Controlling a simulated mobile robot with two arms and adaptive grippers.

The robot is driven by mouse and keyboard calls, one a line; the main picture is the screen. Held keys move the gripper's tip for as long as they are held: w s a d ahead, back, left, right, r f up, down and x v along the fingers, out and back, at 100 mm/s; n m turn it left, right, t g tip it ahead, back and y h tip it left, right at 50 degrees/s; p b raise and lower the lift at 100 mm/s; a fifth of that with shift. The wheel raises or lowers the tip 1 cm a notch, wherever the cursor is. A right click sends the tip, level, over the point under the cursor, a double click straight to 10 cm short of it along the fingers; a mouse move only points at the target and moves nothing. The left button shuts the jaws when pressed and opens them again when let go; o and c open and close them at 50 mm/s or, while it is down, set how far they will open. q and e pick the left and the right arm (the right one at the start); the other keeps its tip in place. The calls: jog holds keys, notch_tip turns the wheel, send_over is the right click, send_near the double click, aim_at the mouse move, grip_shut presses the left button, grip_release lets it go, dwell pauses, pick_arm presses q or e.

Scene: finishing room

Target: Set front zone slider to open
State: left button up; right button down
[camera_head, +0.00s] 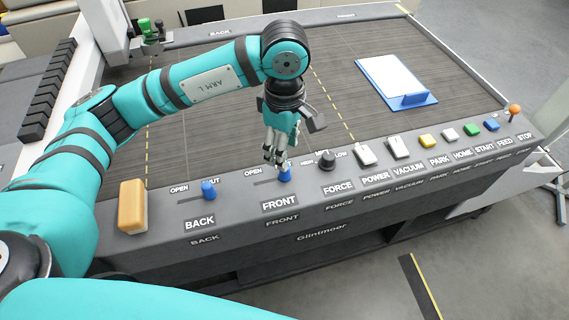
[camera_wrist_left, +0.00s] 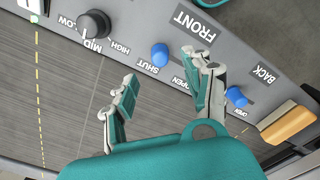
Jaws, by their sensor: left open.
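The front zone slider has a blue knob (camera_head: 285,174) at the SHUT end of its slot, above the FRONT label (camera_head: 279,203). In the left wrist view the same blue knob (camera_wrist_left: 160,55) stands beside the word SHUT, with OPEN farther along the slot. My left gripper (camera_head: 275,161) points down at this slider, partly covering its scale in the head view. Its fingers (camera_wrist_left: 160,72) are spread and empty, one on each side of the knob's line; contact is not visible. My right gripper is not in view.
The back slider's blue knob (camera_head: 208,188) and a tan block (camera_head: 132,206) lie left on the panel. The force dial (camera_head: 327,160), switches and coloured buttons run right. A blue clipboard (camera_head: 408,99) lies on the dark bed behind.

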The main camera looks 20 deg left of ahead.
pick_arm(q)
notch_tip(320, 180, down, 6)
jog(key=shift+d+r+p, duration=0.1)
jog(key=shift+p, duration=0.4)
jog(key=shift+f, duration=0.8)
jog(key=shift+c, duration=0.5)
grip_shut()
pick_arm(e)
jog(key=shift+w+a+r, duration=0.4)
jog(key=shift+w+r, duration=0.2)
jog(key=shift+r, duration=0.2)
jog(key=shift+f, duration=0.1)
